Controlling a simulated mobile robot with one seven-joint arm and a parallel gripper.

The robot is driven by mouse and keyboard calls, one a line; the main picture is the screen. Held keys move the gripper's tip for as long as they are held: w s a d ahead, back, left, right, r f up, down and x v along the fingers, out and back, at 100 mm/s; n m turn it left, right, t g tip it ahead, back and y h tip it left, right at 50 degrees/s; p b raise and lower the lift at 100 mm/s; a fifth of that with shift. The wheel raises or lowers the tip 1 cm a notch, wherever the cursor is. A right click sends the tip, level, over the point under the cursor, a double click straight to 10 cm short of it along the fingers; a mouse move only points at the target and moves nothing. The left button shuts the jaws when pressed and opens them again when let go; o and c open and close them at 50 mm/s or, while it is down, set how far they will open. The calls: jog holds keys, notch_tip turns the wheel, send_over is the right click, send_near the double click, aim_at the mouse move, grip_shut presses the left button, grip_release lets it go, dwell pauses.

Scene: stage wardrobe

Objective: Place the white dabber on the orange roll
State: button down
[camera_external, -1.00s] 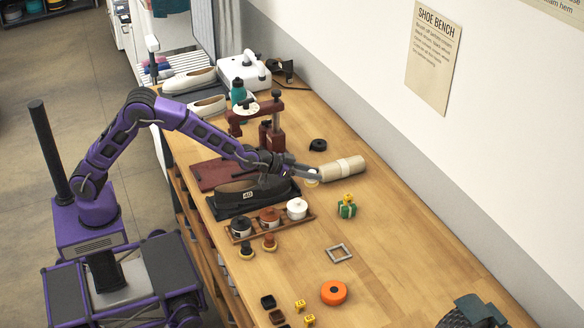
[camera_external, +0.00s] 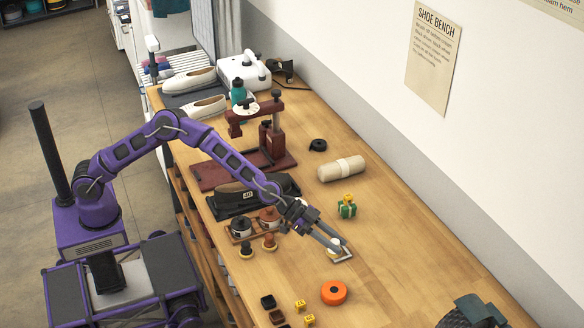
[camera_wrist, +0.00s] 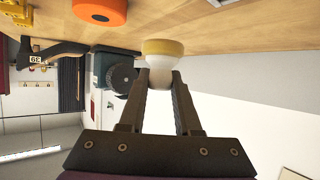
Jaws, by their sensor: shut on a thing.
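The white dabber (camera_wrist: 164,68), with a yellowish pad end, is between the fingertips of my gripper (camera_wrist: 160,80) in the wrist view. My gripper (camera_external: 338,245) is shut on it. In the external view the dabber (camera_external: 335,250) is small and partly hidden by the fingers, over the small square frame on the bench. The orange roll (camera_external: 325,295) lies flat on the bench, nearer the camera than my gripper, with nothing on it. Its edge also shows at the top left of the wrist view (camera_wrist: 114,10).
A square metal frame (camera_external: 349,256) lies under my gripper. Yellow pieces (camera_external: 300,305) and dark little trays (camera_external: 268,301) lie left of the roll. A green-and-yellow item (camera_external: 347,209) and a cream roll (camera_external: 342,169) are farther back.

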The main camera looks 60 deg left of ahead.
aim_at(334, 290)
jog(key=s+d+r+m+g+h, duration=0.2)
jog(key=s+d+r+m+g, duration=0.35)
jog(key=d, duration=0.35)
jog(key=shift+n, duration=0.25)
jog(key=f, duration=0.3)
jog(key=f+b, duration=0.1)
jog(key=f, duration=0.2)
jog(key=w+f+b, duration=0.1)
jog(key=f, duration=0.2)
jog(key=shift+f, duration=0.15)
jog(key=shift+f, duration=0.15)
jog(key=c, duration=0.6)
grip_release()
jog(key=shift+c, duration=0.2)
jog(key=shift+o, duration=0.2)
